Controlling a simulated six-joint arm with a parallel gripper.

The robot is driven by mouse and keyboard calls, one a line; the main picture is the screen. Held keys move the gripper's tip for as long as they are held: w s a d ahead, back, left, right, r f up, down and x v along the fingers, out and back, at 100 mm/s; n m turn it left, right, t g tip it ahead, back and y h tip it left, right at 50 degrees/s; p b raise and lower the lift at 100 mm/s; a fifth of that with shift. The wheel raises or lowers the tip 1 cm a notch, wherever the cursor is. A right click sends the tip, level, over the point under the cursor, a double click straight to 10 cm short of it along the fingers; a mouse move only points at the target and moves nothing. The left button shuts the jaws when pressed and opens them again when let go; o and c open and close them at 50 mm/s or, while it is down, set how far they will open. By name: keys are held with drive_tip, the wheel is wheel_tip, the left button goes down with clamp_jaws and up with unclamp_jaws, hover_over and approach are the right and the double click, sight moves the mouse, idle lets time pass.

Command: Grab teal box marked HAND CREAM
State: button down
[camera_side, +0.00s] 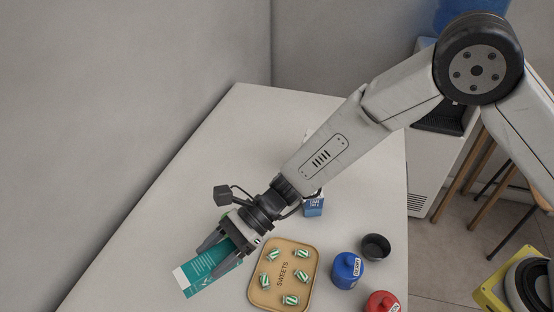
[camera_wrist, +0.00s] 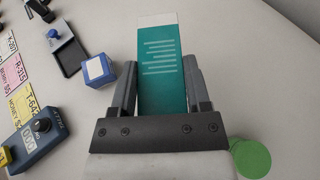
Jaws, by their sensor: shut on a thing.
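A teal box with a white end (camera_side: 207,268) is at the left part of the counter in the side view. In the wrist view the teal box (camera_wrist: 162,75) stands between my two fingers, with pale lines of print on its face. The words HAND CREAM cannot be read in either view. My gripper (camera_side: 222,256) is shut on the teal box, one finger on each side of it. It also shows in the wrist view (camera_wrist: 160,88). The part of the box nearest the palm is hidden.
A tan tray marked SWEETS (camera_side: 254,292) holds several green-and-white sweets, right of my gripper. Blue (camera_side: 346,270) and red (camera_side: 381,303) containers and a black cup (camera_side: 376,246) stand further right. A blue-and-white box (camera_side: 314,206) is behind. The counter's far left is clear.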

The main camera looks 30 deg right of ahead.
drive_tip(key=s+d+r, duration=0.3)
drive_tip(key=s+d, duration=0.2)
drive_tip(key=shift+s+r, duration=0.2)
drive_tip(key=shift+s, duration=0.1)
drive_tip(key=shift+r, duration=0.15)
idle(0.6)
